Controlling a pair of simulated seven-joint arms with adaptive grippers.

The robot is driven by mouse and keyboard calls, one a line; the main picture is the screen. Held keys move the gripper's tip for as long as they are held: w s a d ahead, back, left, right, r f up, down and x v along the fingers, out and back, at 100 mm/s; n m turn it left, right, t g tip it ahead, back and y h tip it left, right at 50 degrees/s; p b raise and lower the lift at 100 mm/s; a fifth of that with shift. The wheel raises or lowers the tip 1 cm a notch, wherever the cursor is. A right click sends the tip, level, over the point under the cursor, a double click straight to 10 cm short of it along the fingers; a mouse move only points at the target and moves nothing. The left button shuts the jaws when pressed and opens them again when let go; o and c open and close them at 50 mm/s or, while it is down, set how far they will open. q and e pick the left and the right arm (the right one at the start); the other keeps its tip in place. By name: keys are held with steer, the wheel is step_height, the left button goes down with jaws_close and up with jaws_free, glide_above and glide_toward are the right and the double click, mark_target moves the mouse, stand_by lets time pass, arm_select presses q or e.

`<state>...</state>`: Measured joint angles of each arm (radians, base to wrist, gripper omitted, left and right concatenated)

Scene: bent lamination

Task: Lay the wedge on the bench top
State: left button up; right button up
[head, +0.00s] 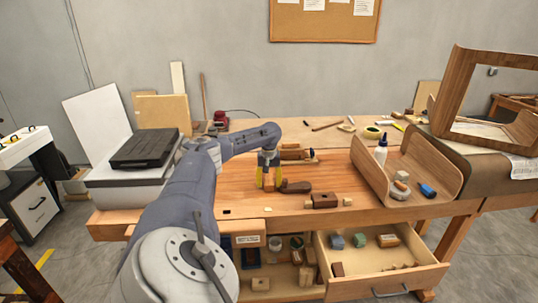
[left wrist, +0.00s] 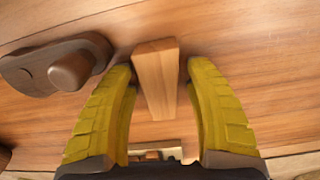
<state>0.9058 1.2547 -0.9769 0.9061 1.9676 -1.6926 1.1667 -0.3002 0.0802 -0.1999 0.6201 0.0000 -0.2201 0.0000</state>
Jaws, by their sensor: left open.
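The wedge (left wrist: 157,75) is a light wooden block that narrows toward one end. In the left wrist view it is between the two yellow fingers of my left gripper (left wrist: 155,80), with clear gaps on both sides. It appears to rest on the bench top (left wrist: 260,45). In the head view my left gripper (head: 268,172) points down over the middle of the bench top (head: 225,183), and a bit of the wedge (head: 267,180) shows between its fingers. The gripper is open. My right gripper is out of view.
A dark wooden piece with a knob (left wrist: 60,65) lies close beside the fingers; it also shows in the head view (head: 296,187). A brown block (head: 322,201) is nearer the front edge. A bent plywood form (head: 425,172) stands right. A drawer (head: 375,268) is open below.

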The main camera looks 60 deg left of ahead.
mark_target(269, 179)
arm_select(q)
step_height(269, 179, up, 11)
steer(key=shift+r, duration=0.1)
steer(key=o, duration=0.4)
steer(key=shift+r, duration=0.45)
steer(key=o, duration=0.6)
steer(key=shift+r, duration=0.1)
steer(key=shift+o, duration=0.2)
